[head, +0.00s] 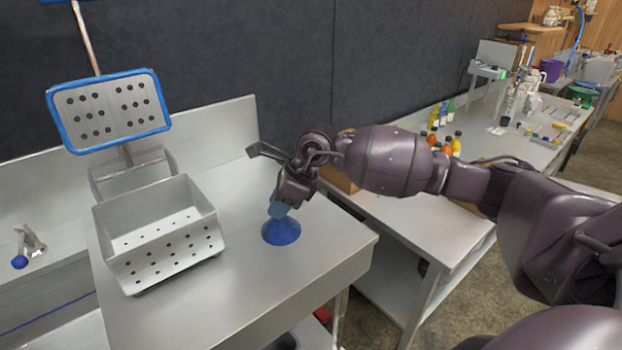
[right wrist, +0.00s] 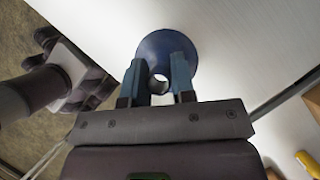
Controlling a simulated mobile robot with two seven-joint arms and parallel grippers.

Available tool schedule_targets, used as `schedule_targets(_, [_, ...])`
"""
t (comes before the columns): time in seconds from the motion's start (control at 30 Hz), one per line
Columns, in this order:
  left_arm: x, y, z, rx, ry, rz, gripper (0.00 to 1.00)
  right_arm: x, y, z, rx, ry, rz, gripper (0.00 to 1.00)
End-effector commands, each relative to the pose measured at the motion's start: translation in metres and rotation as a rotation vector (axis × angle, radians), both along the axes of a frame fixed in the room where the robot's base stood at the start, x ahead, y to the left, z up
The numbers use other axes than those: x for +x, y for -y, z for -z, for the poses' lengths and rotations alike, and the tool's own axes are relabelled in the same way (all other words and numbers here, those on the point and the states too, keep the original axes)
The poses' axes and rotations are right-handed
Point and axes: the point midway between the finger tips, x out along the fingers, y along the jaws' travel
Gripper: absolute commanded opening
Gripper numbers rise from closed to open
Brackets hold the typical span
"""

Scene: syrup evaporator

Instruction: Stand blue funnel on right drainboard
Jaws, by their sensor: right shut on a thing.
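The blue funnel (head: 281,232) is upright with its wide mouth down and its narrow end up, over the bare steel of the right drainboard (head: 240,275). It looks to be at the surface, but I cannot tell whether it touches. My right gripper (head: 279,209) is above it, shut on its narrow end. In the right wrist view the funnel (right wrist: 168,48) shows its round rim beyond the two fingers (right wrist: 158,80), with the spout opening between them. My left gripper is not in view.
A perforated steel box (head: 160,245) stands on the drainboard to the left of the funnel. A blue-framed perforated panel (head: 108,110) is behind it. A side table (head: 405,205) with several bottles (head: 445,140) is to the right, past a gap. The drainboard's front is clear.

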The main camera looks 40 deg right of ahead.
Motion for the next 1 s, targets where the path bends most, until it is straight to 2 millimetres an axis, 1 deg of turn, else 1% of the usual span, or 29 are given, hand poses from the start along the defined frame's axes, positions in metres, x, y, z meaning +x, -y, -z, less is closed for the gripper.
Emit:
schedule_targets(0.03, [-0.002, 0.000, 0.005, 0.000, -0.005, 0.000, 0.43, 0.002, 0.005, 0.002, 0.000, -0.001, 0.073, 0.02])
schedule_targets(0.27, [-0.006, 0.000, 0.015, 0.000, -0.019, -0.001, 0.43, 0.015, 0.032, 0.000, 0.002, -0.004, 0.454, 0.02])
schedule_targets(0.6, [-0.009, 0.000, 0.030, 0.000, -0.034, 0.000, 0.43, 0.030, 0.083, -0.007, 0.009, -0.005, 1.033, 0.02])
schedule_targets(0.7, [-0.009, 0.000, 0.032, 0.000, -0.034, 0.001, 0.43, 0.032, 0.095, -0.010, 0.012, -0.006, 1.158, 0.02])
schedule_targets(0.8, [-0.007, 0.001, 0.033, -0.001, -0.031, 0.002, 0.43, 0.033, 0.104, -0.012, 0.015, -0.005, 1.242, 0.02])
schedule_targets(1.0, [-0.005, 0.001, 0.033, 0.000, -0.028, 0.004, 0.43, 0.033, 0.109, -0.012, 0.016, -0.006, 1.297, 0.02])
